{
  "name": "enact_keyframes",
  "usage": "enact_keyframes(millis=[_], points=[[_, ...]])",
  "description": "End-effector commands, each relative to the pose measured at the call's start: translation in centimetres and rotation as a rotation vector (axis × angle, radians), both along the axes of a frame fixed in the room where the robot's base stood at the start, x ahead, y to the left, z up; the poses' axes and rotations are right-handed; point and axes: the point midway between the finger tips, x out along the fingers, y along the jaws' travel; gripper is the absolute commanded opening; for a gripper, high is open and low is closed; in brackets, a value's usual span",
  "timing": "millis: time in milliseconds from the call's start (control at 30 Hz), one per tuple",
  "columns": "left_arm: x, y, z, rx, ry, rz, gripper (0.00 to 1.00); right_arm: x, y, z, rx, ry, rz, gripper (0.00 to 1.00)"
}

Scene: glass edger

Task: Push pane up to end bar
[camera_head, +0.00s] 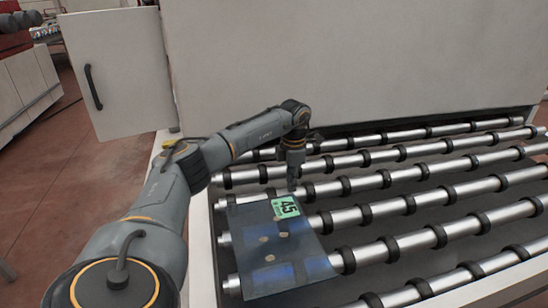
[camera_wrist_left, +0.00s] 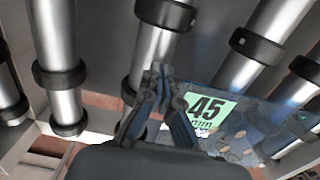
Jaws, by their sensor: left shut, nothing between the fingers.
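A dark, see-through glass pane (camera_head: 250,222) lies on the rollers at the near left of the conveyor. My left gripper (camera_head: 292,189) points down at the pane's far edge, just beyond the label. Its fingers (camera_wrist_left: 158,78) are shut and hold nothing. Whether they touch the pane's edge I cannot tell. My right gripper is not in view. I cannot make out an end bar for certain.
Several steel rollers (camera_head: 455,191) with black rings fill the conveyor, bare to the right of the pane. A pale frame rail (camera_head: 203,250) borders the left side. A tall pale machine cabinet (camera_head: 350,60) stands behind, with an open door (camera_head: 120,70) at left.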

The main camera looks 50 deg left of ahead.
Motion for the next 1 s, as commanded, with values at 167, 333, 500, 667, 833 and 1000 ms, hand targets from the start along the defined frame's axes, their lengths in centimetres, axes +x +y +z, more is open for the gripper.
enact_keyframes(millis=[167, 333, 500, 667, 833, 1000], points=[[-0.1, -0.3, 0.1, 0.001, 0.000, -0.001, 0.00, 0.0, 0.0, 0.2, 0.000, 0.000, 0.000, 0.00], [-0.4, -0.9, 0.1, 0.002, -0.001, -0.001, 0.00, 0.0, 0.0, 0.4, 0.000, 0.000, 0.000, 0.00], [-0.8, -1.5, 0.1, 0.001, 0.000, -0.002, 0.00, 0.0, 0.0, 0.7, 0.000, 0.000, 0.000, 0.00], [-1.1, -2.2, 0.1, 0.000, 0.001, -0.003, 0.00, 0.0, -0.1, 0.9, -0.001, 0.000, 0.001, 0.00], [-1.5, -2.8, 0.0, -0.001, 0.004, -0.003, 0.00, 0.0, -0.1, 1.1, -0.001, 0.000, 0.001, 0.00], [-1.8, -3.4, -0.1, -0.002, 0.005, -0.003, 0.00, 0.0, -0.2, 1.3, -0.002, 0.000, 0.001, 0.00]])
